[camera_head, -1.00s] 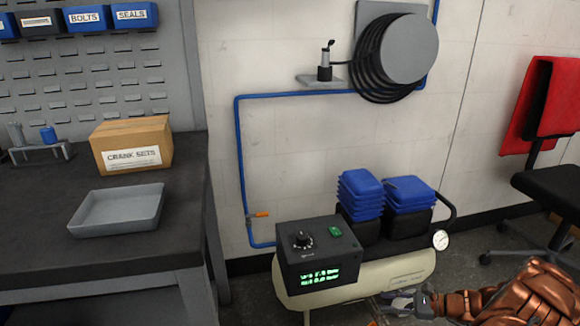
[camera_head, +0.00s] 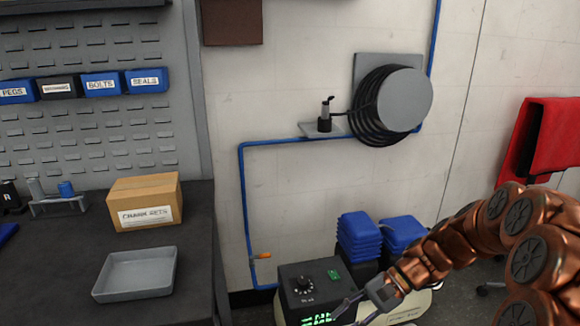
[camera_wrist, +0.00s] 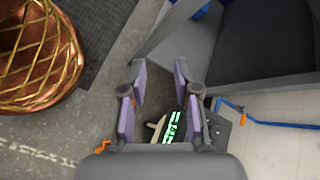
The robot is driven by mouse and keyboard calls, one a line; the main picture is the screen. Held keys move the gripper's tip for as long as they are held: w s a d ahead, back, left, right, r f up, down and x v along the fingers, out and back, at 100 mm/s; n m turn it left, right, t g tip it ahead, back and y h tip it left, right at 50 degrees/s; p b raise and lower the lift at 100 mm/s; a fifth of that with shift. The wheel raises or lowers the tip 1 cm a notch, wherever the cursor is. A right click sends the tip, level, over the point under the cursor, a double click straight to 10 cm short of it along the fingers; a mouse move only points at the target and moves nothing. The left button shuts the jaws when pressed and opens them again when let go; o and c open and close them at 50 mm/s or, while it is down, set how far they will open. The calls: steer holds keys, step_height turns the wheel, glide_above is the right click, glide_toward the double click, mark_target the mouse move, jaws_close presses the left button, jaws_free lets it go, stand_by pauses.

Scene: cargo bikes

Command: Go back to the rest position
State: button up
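My copper arm reaches in from the right in the head view. My gripper (camera_head: 362,304) is in front of the compressor's black control box (camera_head: 310,284). In the wrist view my gripper (camera_wrist: 160,78) is open, with its purple-padded fingers well apart and nothing between the tips. The box's green display (camera_wrist: 172,127) shows between the finger bases there. I cannot tell whether the gripper touches the box; the lower end of the display is cut off in the head view.
A workbench (camera_head: 60,285) at left carries an empty grey tray (camera_head: 136,274) and a cardboard crank-sets box (camera_head: 146,201). Blue pieces (camera_head: 358,238) are stacked behind the control box. A hose reel (camera_head: 405,100) and blue pipe (camera_head: 285,142) are on the wall. A red cloth (camera_head: 548,150) hangs at right.

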steer(key=s+a+r+n+g+h+p, duration=0.1)
steer(key=s+r+n+h+p, duration=0.5)
steer(key=s+r, duration=0.65)
steer(key=s+d+r+n+t+h+p, duration=0.1)
steer(key=s+d+r+h+p, duration=0.1)
steer(key=s+r+p, duration=0.3)
steer(key=s+d+r+n+t+h+p, duration=0.1)
steer(key=s+d+r+h+p, duration=0.1)
steer(key=s+d+r+p, duration=0.3)
steer(key=shift+s, duration=1.25)
steer(key=shift+r, duration=0.1)
